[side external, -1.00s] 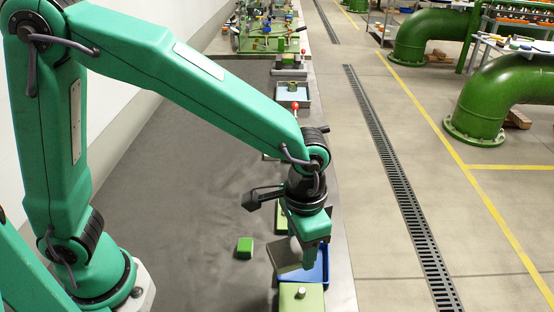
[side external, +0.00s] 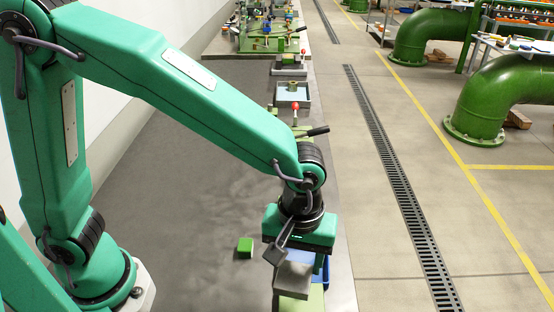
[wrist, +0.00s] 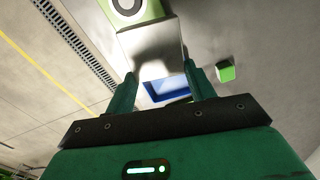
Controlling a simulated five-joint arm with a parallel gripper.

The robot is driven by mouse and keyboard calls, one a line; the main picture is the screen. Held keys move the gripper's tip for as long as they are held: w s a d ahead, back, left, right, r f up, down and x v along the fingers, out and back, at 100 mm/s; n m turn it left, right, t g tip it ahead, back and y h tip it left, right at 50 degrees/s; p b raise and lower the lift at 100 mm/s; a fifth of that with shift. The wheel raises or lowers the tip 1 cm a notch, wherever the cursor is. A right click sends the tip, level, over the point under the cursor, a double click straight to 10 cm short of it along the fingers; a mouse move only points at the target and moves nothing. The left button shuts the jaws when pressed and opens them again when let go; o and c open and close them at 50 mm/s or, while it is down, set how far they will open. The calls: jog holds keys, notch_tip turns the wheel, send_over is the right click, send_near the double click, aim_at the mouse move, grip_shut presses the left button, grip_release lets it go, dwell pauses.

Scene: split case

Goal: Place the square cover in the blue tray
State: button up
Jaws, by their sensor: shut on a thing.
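The square cover (side external: 293,277) is a grey block shut between the fingers of my gripper (wrist: 161,72). In the side view it hangs below the wrist, above and in front of the blue tray, tilted a little. In the wrist view the grey cover (wrist: 152,45) sits at the fingertips. The blue tray (side external: 325,268) is mostly hidden behind my gripper and the cover. In the wrist view part of the blue tray (wrist: 166,88) shows between the fingers, beyond the cover. I cannot tell the gap between cover and tray.
A small green block (side external: 245,246) lies on the dark mat to the left. A light green block (side external: 315,300) lies at the front, partly hidden by the cover. A red-knobbed fixture (side external: 295,110) stands farther back.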

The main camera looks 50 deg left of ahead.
jog(key=shift+s+d+n, duration=0.1)
jog(key=shift+s+n, duration=0.05)
jog(key=shift+n, duration=0.65)
send_over(304, 256)
notch_tip(304, 256, down, 7)
jog(key=shift+f, duration=2)
jog(key=shift+f, duration=0.15)
jog(key=o, duration=1.3)
